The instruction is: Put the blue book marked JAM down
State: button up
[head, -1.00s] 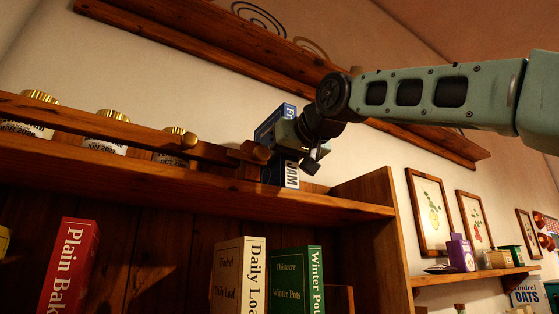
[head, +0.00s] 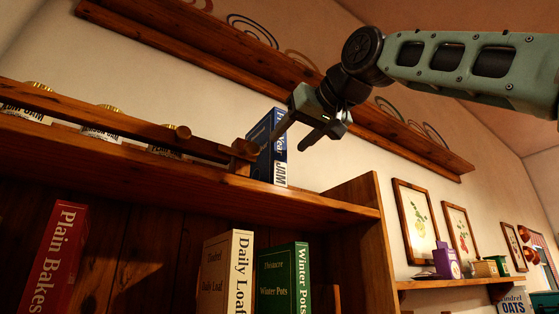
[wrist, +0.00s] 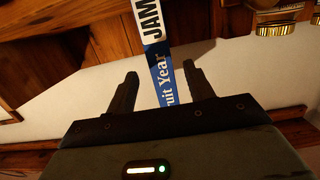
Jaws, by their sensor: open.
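The blue book marked JAM (head: 279,150) stands upright on the top board of the pine shelving (head: 330,205), just right of the end of the wooden front rail. Its spine, with a white JAM label at the bottom, faces out. My gripper (head: 306,133) is in front of the book's upper part and slightly to its right, with its jaws open. In the wrist view the book's spine (wrist: 159,70) shows between and beyond the two spread fingers (wrist: 158,92), with visible gaps on both sides. The book's far side is hidden.
Several gold-lidded jars (head: 103,124) stand behind the front rail (head: 120,122). Below are red (head: 58,260), cream (head: 226,270) and green (head: 284,278) books. A higher wall shelf (head: 270,70) runs above my gripper. The top board right of the book is clear.

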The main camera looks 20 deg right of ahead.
jog(key=shift+v, duration=1.25)
jog(key=shift+s, duration=0.1)
